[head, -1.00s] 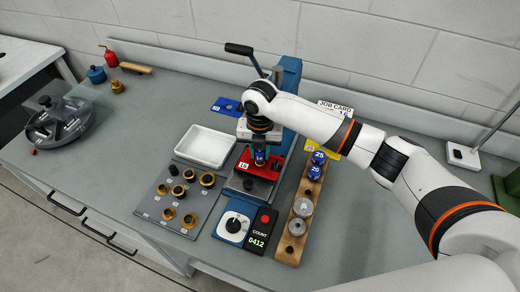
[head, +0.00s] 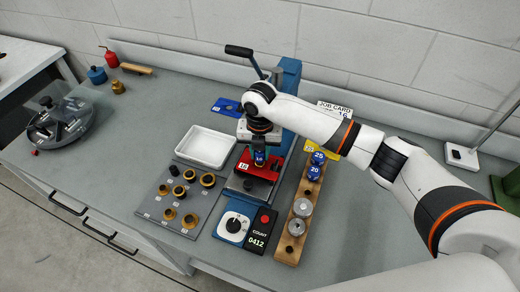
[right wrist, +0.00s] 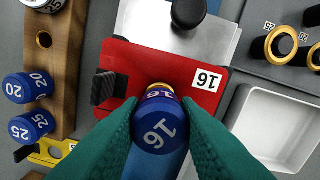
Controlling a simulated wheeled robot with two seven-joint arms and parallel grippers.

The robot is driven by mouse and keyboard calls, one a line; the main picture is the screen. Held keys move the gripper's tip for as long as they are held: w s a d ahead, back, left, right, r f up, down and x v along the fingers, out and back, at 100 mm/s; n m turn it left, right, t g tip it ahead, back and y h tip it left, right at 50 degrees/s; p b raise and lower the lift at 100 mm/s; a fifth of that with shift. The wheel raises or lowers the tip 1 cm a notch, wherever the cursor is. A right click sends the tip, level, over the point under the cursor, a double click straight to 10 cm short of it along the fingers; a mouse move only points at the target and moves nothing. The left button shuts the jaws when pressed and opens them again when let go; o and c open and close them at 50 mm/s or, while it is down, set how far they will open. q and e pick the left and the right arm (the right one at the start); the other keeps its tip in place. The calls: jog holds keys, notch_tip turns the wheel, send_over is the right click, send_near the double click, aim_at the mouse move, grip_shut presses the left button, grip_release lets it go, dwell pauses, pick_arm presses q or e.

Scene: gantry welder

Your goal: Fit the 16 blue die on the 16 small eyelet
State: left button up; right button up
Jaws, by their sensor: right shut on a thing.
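The blue die marked 16 (right wrist: 160,124) is held between the green fingers of my right gripper (right wrist: 158,130), which is shut on it. It also shows in the head view (head: 260,158), low over the red plate labelled 16 (head: 257,168). In the right wrist view the red plate (right wrist: 190,75) lies just beyond the die. A gold rim (right wrist: 160,87) shows at the die's far edge, probably the small eyelet. Whether die and eyelet touch is hidden. My left gripper is not in view.
Blue dies 25 (head: 318,157) and 20 (head: 314,170) stand on the wooden rack (head: 283,245). A grey board (head: 150,205) holds several rings, left of the press. A white tray (head: 207,147) is empty. The blue press column (head: 290,75) stands behind my gripper.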

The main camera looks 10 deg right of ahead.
jog(key=shift+f, duration=0.5)
jog(key=o, duration=1.1)
jog(key=shift+o, duration=0.2)
notch_tip(320, 180, up, 12)
jog(key=b, duration=0.2)
jog(key=shift+s+f, duration=0.1)
